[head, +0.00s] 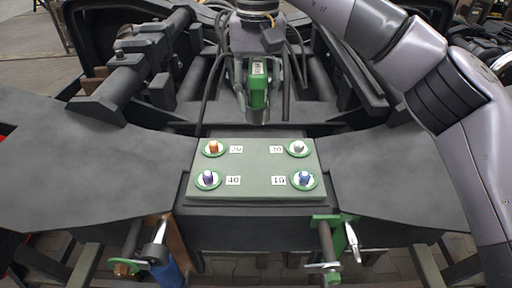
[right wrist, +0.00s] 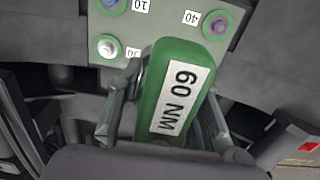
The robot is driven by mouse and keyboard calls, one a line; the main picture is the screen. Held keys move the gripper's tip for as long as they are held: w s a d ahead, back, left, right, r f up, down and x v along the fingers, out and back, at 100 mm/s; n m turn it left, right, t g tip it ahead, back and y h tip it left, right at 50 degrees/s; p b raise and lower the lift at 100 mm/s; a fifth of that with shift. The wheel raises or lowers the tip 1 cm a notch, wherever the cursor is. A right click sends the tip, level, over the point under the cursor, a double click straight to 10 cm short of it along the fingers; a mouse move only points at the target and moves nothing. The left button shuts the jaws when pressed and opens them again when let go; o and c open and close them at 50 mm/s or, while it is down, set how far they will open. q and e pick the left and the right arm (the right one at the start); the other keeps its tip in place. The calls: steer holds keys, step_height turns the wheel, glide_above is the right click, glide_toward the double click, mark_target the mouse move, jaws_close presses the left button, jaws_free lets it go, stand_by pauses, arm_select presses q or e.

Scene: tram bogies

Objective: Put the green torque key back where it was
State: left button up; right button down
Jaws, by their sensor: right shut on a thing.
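The green torque key (head: 258,85) is a green block with a white label, which reads "60 NM" in the right wrist view (right wrist: 178,92). My right gripper (head: 256,108) is shut on it, with one finger on each side. It holds the key behind the far edge of the grey-green board (head: 256,170); the height above the surface is hard to tell. The lower end of the key is hidden. My left gripper is not in view.
The board carries orange (head: 214,147), white (head: 298,147), purple (head: 208,178) and blue (head: 304,178) knobs in green rings beside number labels. Dark bogie beams (head: 140,70) flank the gripper. A blue-handled tool (head: 166,270) and a green clamp (head: 326,250) stand at the front.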

steer(key=f+p, duration=0.1)
steer(key=f, duration=0.3)
steer(key=f+p, duration=0.1)
steer(key=f, duration=0.3)
steer(key=f+p, duration=0.1)
steer(key=f, duration=0.3)
steer(key=shift+w+a+f, duration=0.15)
steer(key=shift+w+f, duration=0.15)
steer(key=shift+w, duration=0.05)
steer(key=shift+w+f, duration=0.1)
steer(key=shift+f, duration=0.3)
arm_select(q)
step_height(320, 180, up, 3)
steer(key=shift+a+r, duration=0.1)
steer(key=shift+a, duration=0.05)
arm_select(e)
steer(key=shift+f, duration=0.1)
steer(key=c, duration=1.2)
jaws_free()
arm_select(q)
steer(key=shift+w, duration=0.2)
arm_select(e)
steer(key=shift+o, duration=0.4)
